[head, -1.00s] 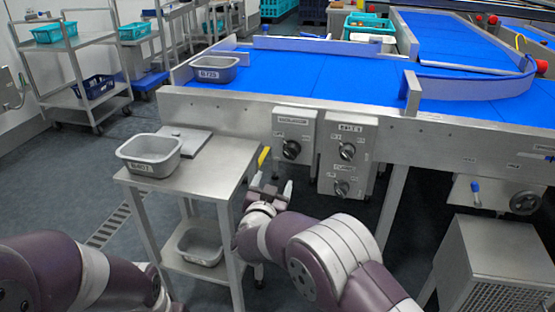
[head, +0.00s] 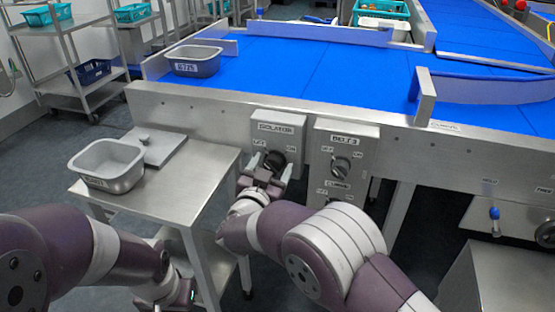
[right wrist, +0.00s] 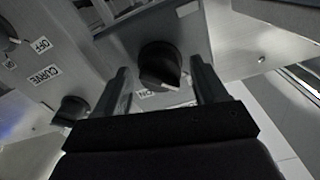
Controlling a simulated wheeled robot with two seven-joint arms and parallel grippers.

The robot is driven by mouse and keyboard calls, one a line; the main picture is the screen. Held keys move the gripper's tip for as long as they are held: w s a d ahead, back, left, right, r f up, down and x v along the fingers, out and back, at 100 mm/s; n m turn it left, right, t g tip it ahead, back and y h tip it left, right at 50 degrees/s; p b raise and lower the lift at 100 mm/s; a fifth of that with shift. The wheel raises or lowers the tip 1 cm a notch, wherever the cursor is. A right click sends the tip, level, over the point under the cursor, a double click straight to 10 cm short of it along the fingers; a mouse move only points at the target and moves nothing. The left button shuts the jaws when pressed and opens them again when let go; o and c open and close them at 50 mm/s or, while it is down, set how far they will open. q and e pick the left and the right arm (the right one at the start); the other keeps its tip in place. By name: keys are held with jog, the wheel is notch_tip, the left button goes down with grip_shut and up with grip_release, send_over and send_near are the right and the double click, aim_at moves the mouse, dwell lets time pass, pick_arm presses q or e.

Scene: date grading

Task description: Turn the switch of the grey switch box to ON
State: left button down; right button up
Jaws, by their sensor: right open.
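The grey isolator switch box (head: 277,135) hangs on the front of the conveyor frame, with a black rotary switch (head: 273,160) between OFF and ON labels. In the right wrist view the switch (right wrist: 160,66) sits between and just beyond my right gripper's fingers, and its pale mark points down and slightly right, to the side of the ON label. My right gripper (head: 266,174) is open, with a finger on each side of the switch; the fingers look apart from it.
A second switch box (head: 343,152), marked BELT 3 and CURVE, hangs close on the right. A steel side table (head: 190,195) with a grey tub (head: 108,168) stands on the left. Another tub (head: 194,62) sits on the blue belt (head: 300,65).

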jog(key=c, duration=1)
